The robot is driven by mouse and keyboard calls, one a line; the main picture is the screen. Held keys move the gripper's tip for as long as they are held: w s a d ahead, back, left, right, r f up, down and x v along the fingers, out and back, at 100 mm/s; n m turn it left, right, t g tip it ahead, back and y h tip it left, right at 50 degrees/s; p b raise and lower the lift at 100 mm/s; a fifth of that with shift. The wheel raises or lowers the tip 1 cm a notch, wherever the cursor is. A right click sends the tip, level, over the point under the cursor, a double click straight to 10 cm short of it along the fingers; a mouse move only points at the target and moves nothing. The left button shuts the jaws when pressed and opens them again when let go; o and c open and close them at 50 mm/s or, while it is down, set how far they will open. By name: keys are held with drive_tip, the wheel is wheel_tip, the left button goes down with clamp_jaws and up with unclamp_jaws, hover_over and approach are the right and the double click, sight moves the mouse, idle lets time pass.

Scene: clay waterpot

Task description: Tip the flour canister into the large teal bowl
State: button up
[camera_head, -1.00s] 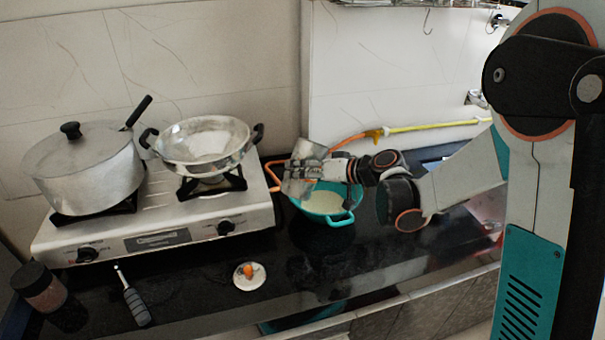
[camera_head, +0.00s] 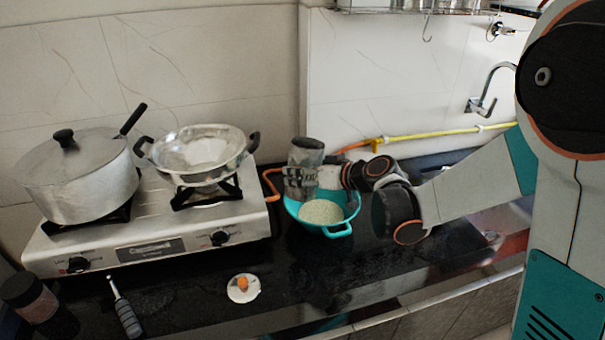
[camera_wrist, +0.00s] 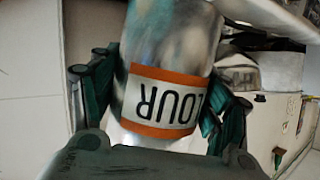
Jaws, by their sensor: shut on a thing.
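The flour canister (camera_head: 306,156) is a metal cylinder with a dark top end. In the head view it stands nearly upright above the back left of the large teal bowl (camera_head: 352,208). My gripper (camera_head: 300,182) is shut around its lower part. In the wrist view the canister (camera_wrist: 170,45) sits between my gripper's teal fingers (camera_wrist: 160,105), and its orange-edged label reads upside down. The bowl holds a pale, grainy heap (camera_head: 322,212). My gripper and the canister hide part of the bowl's back left rim. The inside of the canister is not visible.
A gas stove (camera_head: 155,225) with a lidded pot (camera_head: 80,180) and a two-handled pan (camera_head: 200,155) stands left of the bowl. A small white dish (camera_head: 243,289), a grey-handled tool (camera_head: 127,312) and a dark-lidded jar (camera_head: 30,298) lie in front. The black counter before the bowl is clear.

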sight(306, 156)
drive_tip(key=shift+d+r, duration=0.1)
drive_tip(key=shift+d, duration=0.15)
drive_tip(key=shift+a+r+n+t+p, duration=0.2)
drive_tip(key=shift+r+n+t+p, duration=0.15)
drive_tip(key=shift+r+p, duration=0.75)
drive_tip(key=shift+d+r+n+p, duration=0.1)
drive_tip(key=shift+r+n+p, duration=0.3)
drive_tip(key=shift+r, duration=0.95)
drive_tip(key=shift+w, duration=0.1)
drive_tip(key=s+d+m+t+h, duration=0.1)
drive_tip(key=s+d+m+h, duration=0.1)
drive_tip(key=d, duration=0.7)
drive_tip(key=s+d+f+m+t+h, duration=0.1)
drive_tip(key=s+d+m+t+h, duration=0.1)
drive_tip(key=d, duration=0.8)
drive_tip(key=shift+s+d+f+m+h, duration=0.2)
drive_tip(key=shift+s+m+h, duration=0.25)
drive_tip(key=shift+s+h, duration=0.3)
